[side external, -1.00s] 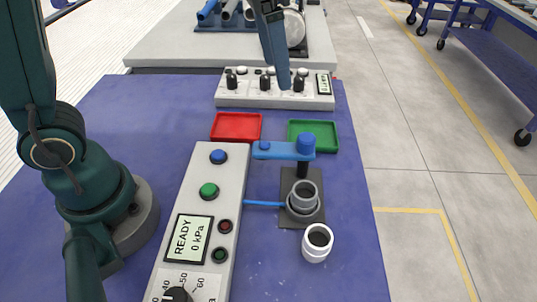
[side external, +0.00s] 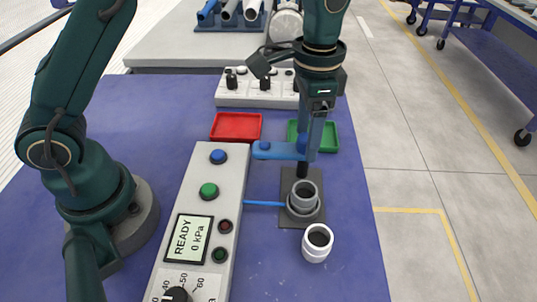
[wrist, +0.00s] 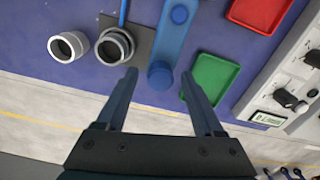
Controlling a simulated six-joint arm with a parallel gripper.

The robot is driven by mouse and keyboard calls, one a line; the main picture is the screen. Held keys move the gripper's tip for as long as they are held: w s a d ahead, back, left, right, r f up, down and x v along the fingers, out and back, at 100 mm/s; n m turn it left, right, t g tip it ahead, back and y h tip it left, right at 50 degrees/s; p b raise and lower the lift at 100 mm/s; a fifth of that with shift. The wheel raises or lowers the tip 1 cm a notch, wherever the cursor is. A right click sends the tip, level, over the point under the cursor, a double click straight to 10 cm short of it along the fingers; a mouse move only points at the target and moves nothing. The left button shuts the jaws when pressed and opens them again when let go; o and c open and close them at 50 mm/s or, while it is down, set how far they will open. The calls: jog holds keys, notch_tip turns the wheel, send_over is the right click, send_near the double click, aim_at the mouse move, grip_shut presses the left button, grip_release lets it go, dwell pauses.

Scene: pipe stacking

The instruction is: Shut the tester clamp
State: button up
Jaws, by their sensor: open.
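The tester clamp is a blue arm (side external: 272,151) on an upright post at the back of a dark plate (side external: 287,215). The arm points left, toward the console, and is not over the grey fitting (side external: 304,196) standing on the plate. In the wrist view the blue arm (wrist: 176,38) runs upward from its rounded pivot end. My gripper (side external: 309,150) points down at the pivot end of the clamp; its fingers partly hide that end. In the wrist view my gripper (wrist: 158,74) is open, with the pivot end appearing between its fingertips. Contact cannot be told.
A white pipe piece (side external: 317,243) stands in front of the plate. The console (side external: 178,262) reads READY, 0 kPa, and a blue hose (side external: 264,204) joins it to the fitting. Red (side external: 236,126) and green (side external: 331,137) trays lie behind, before a knob panel (side external: 240,98).

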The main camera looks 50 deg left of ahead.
jog(key=shift+f, duration=0.15)
grip_shut()
dwell(1.4)
